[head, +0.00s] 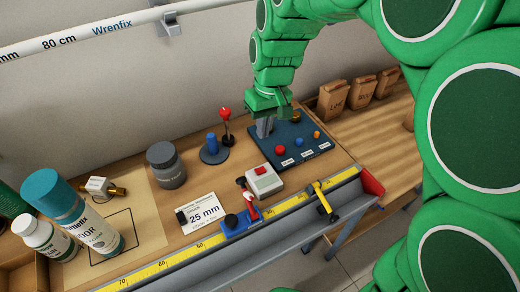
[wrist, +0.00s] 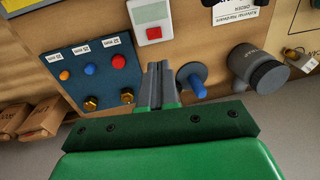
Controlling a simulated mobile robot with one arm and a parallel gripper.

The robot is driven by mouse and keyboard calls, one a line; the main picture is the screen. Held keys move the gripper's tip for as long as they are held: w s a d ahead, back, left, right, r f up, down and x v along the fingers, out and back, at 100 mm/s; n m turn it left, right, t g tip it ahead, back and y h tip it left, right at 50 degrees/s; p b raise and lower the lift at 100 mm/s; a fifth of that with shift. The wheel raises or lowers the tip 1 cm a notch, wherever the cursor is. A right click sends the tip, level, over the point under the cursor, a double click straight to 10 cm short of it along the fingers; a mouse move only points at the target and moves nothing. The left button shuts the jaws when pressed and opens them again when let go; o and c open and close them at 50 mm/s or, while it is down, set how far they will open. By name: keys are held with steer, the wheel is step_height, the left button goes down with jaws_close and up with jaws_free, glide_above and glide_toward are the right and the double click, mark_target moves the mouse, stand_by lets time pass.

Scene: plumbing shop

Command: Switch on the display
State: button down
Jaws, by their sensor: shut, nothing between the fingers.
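A white box (head: 276,187) with a red button (head: 261,171) on top sits on the bench behind the yellow scale rail. It also shows in the wrist view (wrist: 140,24), at the top, with its red button (wrist: 154,33). My gripper (head: 264,130) is shut and empty, pointing down by the back left corner of the blue board. In the wrist view its fingers (wrist: 160,70) are together, apart from the box, between the blue board and a blue peg.
The blue board (head: 270,152) carries red, blue and orange knobs and brass fittings. Left of it stand a red-knobbed lever (head: 225,114), the blue peg (head: 211,142) and a grey jar (head: 166,165). A card (head: 203,216) reads 25 mm. Paper bags (head: 332,98) stand behind.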

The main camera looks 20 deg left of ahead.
mark_target(257, 171)
steer(key=f, duration=0.9)
steer(key=s+a+f, duration=0.1)
steer(key=f, duration=0.3)
steer(key=shift+s+a+f, duration=0.1)
steer(key=shift+f, duration=0.2)
steer(key=shift+f, duration=0.2)
steer(key=shift+w+d+r, duration=0.2)
steer(key=shift+w+d, duration=0.3)
steer(key=shift+d, duration=0.05)
stand_by(0.3)
step_height(257, 171, up, 14)
steer(key=w+d, duration=0.1)
steer(key=shift+w, duration=0.15)
stand_by(0.3)
steer(key=shift+d, duration=0.15)
